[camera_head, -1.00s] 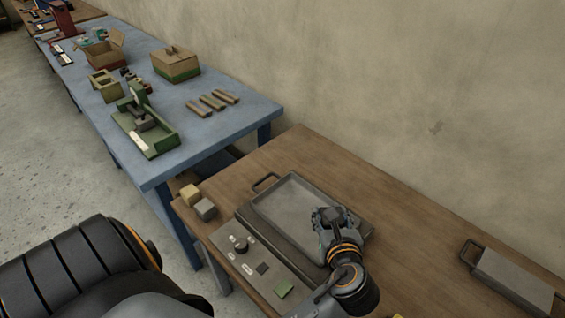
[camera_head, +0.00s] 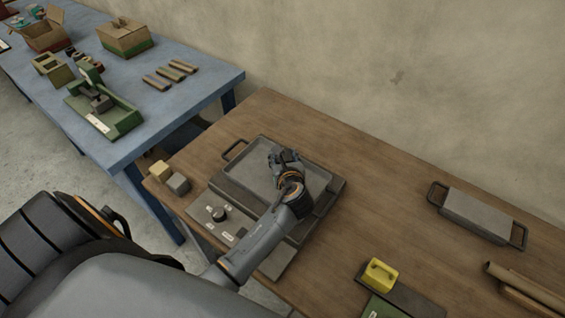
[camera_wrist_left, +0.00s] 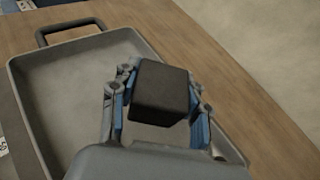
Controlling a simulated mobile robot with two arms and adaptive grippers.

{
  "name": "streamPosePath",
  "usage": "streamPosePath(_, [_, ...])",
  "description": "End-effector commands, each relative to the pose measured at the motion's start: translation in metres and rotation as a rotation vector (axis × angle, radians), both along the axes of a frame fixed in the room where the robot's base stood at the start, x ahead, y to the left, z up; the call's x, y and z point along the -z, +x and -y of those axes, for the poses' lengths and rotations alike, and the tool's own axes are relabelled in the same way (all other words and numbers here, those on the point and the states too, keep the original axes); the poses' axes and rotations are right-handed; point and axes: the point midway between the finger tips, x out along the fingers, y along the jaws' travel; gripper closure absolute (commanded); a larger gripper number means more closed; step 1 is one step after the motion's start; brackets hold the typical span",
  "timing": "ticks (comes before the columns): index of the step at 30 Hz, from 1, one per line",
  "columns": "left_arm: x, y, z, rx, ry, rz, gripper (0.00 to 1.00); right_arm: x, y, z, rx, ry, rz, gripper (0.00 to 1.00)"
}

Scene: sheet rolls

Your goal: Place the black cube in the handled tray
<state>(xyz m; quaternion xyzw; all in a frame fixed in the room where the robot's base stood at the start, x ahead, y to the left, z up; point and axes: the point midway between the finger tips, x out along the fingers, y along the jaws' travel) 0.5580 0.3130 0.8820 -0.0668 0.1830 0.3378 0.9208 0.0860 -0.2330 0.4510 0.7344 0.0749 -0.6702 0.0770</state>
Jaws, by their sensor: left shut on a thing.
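My left gripper (camera_head: 286,157) is shut on the black cube (camera_wrist_left: 160,92). In the left wrist view the dark cube sits between the two blue-lined fingers. The handled tray (camera_head: 254,168) is a shallow grey pan on the brown table, with a loop handle at its far left end. It also fills much of the left wrist view (camera_wrist_left: 60,82). The gripper and cube are over the tray's interior; I cannot tell the exact height of the cube above its floor. In the head view the gripper mostly hides the cube. My right gripper is not in view.
A control panel with a dark knob (camera_head: 219,214) is in front of the tray. A yellow block (camera_head: 159,170) and a grey block (camera_head: 178,184) lie left. A grey handled slab (camera_head: 478,212) and a yellow handled piece (camera_head: 380,274) are right. Bare table lies behind the tray.

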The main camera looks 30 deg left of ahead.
Motion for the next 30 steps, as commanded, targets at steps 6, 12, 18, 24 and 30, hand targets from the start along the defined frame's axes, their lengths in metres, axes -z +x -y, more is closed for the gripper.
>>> streamPosePath(6, [0.029, 0.002, -0.003, -0.001, 0.001, -0.003, 0.89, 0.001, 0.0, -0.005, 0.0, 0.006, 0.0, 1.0])
streamPosePath(12, [0.034, 0.002, -0.003, -0.001, 0.001, 0.001, 0.89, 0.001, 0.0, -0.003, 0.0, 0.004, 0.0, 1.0])
streamPosePath(18, [0.036, 0.002, -0.003, -0.001, 0.0, 0.0, 0.89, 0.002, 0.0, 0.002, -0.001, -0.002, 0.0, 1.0])
streamPosePath(24, [0.037, 0.002, -0.003, -0.001, 0.0, -0.001, 0.45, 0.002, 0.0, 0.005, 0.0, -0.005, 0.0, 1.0])
streamPosePath(30, [0.036, 0.002, -0.003, -0.001, 0.0, 0.0, 0.45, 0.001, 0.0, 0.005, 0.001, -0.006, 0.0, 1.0])
